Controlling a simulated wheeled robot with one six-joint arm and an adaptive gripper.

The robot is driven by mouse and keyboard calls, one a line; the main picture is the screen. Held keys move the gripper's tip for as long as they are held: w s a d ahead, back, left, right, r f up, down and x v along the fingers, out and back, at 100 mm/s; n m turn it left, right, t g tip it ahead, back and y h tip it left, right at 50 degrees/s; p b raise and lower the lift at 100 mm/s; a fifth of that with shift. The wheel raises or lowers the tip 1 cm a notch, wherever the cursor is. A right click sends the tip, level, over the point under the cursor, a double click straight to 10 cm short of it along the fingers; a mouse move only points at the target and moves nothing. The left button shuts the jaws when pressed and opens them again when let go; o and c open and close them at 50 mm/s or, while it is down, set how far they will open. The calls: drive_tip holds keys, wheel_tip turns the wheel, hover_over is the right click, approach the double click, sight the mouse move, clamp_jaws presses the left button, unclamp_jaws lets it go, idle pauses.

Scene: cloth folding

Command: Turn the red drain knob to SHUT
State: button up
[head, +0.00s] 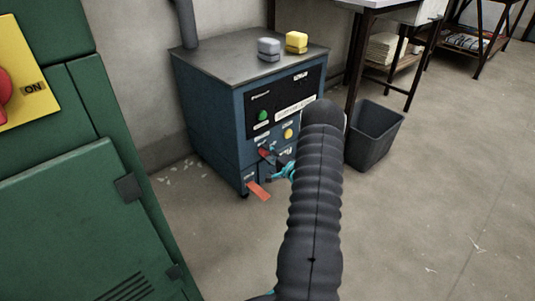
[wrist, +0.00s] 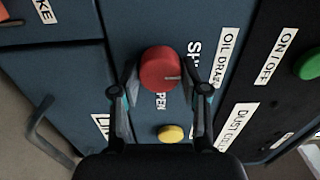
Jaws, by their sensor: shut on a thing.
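The red drain knob (wrist: 158,66) is on the blue cabinet front, next to the "OIL DRAIN" label. My gripper (wrist: 161,80) has a finger on each side of it and is shut on it. A pale mark on the knob's face points to the right in the wrist view, towards the "SH..." lettering (wrist: 193,48), which is partly hidden by a finger. The "OPEN" lettering shows below the knob, partly covered. In the head view the knob (head: 264,153) shows low on the cabinet, with my gripper (head: 276,168) at it.
A yellow button (wrist: 171,133) and a green button (wrist: 308,64) sit on the same cabinet (head: 210,110). An orange-red pedal (head: 259,191) sticks out at its foot. A dark bin (head: 376,135) stands to the right. A green cabinet (head: 75,210) fills the left.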

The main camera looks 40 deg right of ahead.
drive_tip(key=o, duration=1.1)
drive_tip(key=shift+w+a, duration=0.1)
drive_tip(key=shift+o, duration=0.2)
drive_tip(key=s+d, duration=0.1)
drive_tip(key=s, duration=1.1)
